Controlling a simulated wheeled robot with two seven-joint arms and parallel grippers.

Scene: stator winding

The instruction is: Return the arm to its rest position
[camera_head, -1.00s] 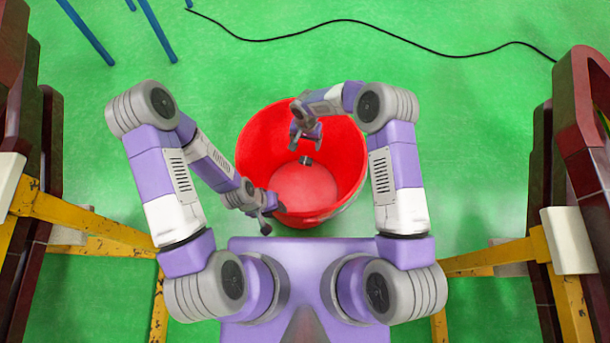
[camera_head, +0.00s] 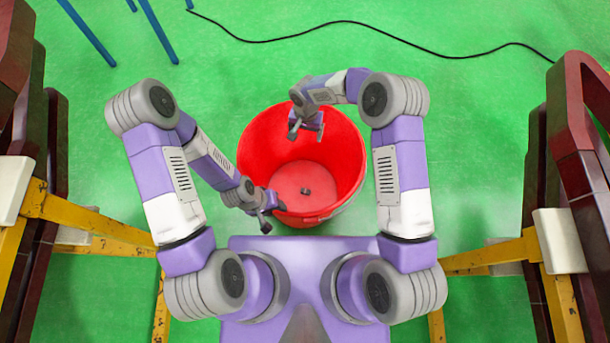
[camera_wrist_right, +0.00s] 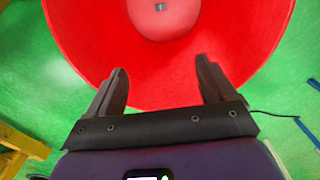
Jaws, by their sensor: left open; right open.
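My right gripper (camera_head: 306,132) is over the far part of a red bucket (camera_head: 255,150). Its jaws are open and empty; in the right wrist view the two fingers (camera_wrist_right: 160,90) stand apart with only the red bucket wall (camera_wrist_right: 230,40) beyond them. My left gripper (camera_head: 272,215) is open and empty at the near left rim of the bucket. A small dark grey object (camera_head: 305,192) lies on the bucket's bottom. It also shows in the right wrist view (camera_wrist_right: 160,7), well beyond the fingertips.
A black cable (camera_head: 400,37) runs across the green floor behind the bucket. Blue legs (camera_head: 160,35) stand at the back left. Dark red frames with yellow supports (camera_head: 95,225) flank me on both sides. The floor around the bucket is otherwise clear.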

